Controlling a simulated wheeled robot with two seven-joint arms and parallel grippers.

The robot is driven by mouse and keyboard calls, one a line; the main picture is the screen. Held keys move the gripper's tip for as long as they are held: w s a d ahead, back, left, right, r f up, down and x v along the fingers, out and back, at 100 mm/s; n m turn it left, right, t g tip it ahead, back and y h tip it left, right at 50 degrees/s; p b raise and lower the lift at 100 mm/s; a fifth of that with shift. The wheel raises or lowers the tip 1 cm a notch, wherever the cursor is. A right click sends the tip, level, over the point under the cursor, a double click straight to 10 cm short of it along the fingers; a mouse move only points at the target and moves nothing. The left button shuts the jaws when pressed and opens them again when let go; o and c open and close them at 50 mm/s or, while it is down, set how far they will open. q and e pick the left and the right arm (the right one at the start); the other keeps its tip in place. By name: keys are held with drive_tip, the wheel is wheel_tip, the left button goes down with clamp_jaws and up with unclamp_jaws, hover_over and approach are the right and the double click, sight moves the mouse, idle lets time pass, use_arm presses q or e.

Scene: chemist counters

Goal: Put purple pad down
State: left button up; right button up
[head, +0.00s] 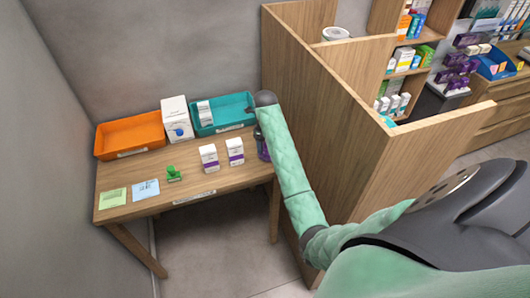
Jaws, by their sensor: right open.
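My right arm reaches in from the lower right, and its green link ends in a dark grey joint at the right end of the wooden table (185,192). My right gripper (262,146) is mostly hidden behind this link; only a dark, purplish shape shows beside it at the table's right edge. I cannot tell how much of that shape is gripper and how much is something else. No purple pad can be made out. A green pad (113,198) and a light blue pad (146,190) lie flat at the table's front left. My left gripper is out of view.
An orange tray (128,149), a white box (177,119) and a teal tray (232,127) line the table's back. Two small white-and-purple boxes (208,158) (235,152) and a green stamp (173,174) stand in front. A wooden partition (325,125) rises on the right.

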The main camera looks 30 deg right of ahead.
wheel_tip(320, 180, up, 5)
drive_tip(key=shift+f+p, duration=0.1)
drive_tip(key=shift+p, duration=0.8)
drive_tip(key=shift+r+p, duration=0.35)
drive_tip(key=shift+r, duration=0.15)
drive_tip(key=shift+s, duration=0.1)
